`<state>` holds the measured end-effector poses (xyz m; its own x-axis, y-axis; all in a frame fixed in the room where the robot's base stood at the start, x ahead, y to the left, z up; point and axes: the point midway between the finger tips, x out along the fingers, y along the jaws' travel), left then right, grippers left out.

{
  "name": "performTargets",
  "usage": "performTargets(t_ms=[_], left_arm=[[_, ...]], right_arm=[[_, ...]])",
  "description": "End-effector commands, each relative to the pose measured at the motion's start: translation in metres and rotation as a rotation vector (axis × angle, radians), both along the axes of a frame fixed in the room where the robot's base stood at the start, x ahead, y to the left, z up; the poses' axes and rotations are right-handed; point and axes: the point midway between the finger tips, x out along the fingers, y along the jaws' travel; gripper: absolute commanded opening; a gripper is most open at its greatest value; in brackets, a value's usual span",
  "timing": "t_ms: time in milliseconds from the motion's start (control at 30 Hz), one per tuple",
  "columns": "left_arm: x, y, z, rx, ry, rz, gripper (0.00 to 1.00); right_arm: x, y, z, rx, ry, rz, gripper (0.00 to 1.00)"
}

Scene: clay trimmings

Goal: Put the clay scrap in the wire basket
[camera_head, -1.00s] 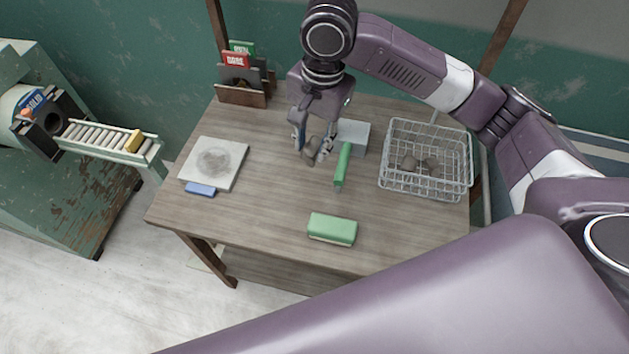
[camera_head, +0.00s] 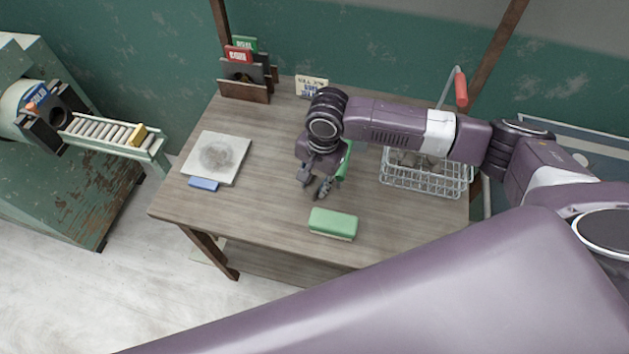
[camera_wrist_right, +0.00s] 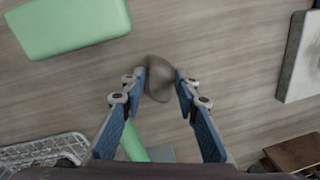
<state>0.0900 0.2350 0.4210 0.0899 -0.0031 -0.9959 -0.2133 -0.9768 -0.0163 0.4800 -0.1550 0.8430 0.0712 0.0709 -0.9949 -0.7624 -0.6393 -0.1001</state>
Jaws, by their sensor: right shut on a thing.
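The clay scrap (camera_wrist_right: 159,78) is a brown-grey rounded lump between the fingertips of my right gripper (camera_wrist_right: 160,82) in the right wrist view. My right gripper is shut on it. In the head view this gripper (camera_head: 315,190) hangs over the middle of the table, left of the wire basket (camera_head: 425,185), and the scrap is hard to make out there. The basket stands at the table's right side with several brown lumps inside. My right forearm hides part of its top. Its mesh edge shows at lower left in the wrist view (camera_wrist_right: 40,150). My left gripper is not in view.
A green block (camera_head: 332,223) lies in front of my right gripper. Another green piece (camera_head: 346,160) is partly hidden behind it. A pale slab (camera_head: 232,150) and a blue block (camera_head: 203,184) lie at left. A card rack (camera_head: 245,92) stands at back left.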

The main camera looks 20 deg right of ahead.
Motion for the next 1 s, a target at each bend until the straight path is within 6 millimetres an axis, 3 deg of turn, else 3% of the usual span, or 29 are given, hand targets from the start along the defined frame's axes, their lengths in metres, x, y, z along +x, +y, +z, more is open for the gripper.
performTargets(t_ms=[300,333,500,833,1000], left_arm=[[0.0,0.0,0.001,0.0,0.001,0.0,0.5],[0.0,0.0,0.001,0.0,0.001,0.0,0.5],[0.0,0.0,0.001,0.0,0.0,0.001,0.5],[0.0,0.0,-0.001,0.0,0.0,0.001,0.5],[0.0,0.0,-0.004,0.0,-0.001,0.001,0.5]], right_arm=[[0.0,0.0,-0.002,0.0,0.001,-0.001,0.0],[0.0,0.0,-0.003,0.0,0.001,-0.001,0.3],[0.0,0.0,-0.003,-0.001,0.001,-0.001,0.46],[0.001,0.0,0.001,-0.001,-0.002,0.0,0.46],[-0.001,-0.002,0.025,0.001,-0.003,0.0,0.46]])
